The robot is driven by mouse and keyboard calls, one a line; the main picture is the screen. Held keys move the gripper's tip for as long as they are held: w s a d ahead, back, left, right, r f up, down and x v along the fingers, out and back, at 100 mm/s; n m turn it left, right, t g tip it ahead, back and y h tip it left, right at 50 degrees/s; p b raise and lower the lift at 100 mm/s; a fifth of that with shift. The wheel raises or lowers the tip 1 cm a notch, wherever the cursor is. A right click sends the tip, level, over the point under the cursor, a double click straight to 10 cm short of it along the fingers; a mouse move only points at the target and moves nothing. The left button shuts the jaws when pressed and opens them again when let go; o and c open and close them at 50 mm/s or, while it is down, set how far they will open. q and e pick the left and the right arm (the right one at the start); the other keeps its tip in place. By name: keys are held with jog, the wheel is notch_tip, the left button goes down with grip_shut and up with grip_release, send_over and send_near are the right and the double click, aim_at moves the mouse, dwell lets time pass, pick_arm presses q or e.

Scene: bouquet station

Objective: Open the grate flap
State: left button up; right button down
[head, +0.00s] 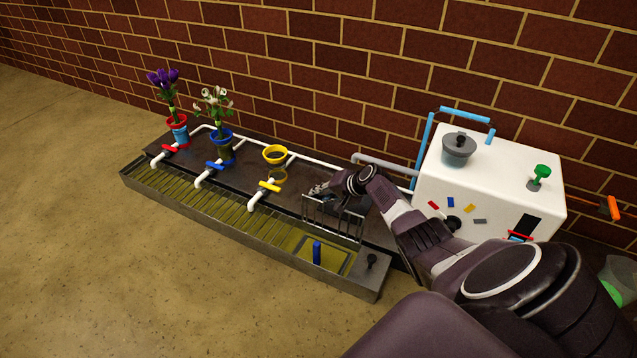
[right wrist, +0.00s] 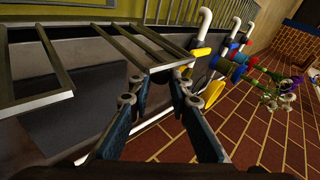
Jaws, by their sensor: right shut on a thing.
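The grate flap (head: 332,222) is a small barred metal frame at the right end of the trough. It stands raised, roughly upright, over an uncovered opening (head: 335,262). My right gripper (head: 320,190) is at the flap's top edge. In the right wrist view, my right gripper's fingertips (right wrist: 160,78) are shut on the end of the barred flap (right wrist: 148,42). My left gripper is in neither view.
A blue upright piece (head: 317,252) stands at the opening. The long trough (head: 215,216) runs left under white pipes with red, blue and yellow valves. Potted flowers (head: 220,120) and a yellow pot (head: 275,153) stand behind. A white box (head: 480,185) stands right. The floor in front is clear.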

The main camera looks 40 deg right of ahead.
jog(key=shift+d, duration=0.3)
jog(key=c, duration=2.2)
grip_release()
jog(key=shift+o, duration=0.5)
jog(key=shift+a, duration=0.1)
jog(key=shift+s+r, duration=0.1)
jog(key=shift+s, duration=0.05)
jog(key=v, duration=1.1)
jog(key=shift+s+r, duration=0.2)
jog(key=shift+s, duration=0.1)
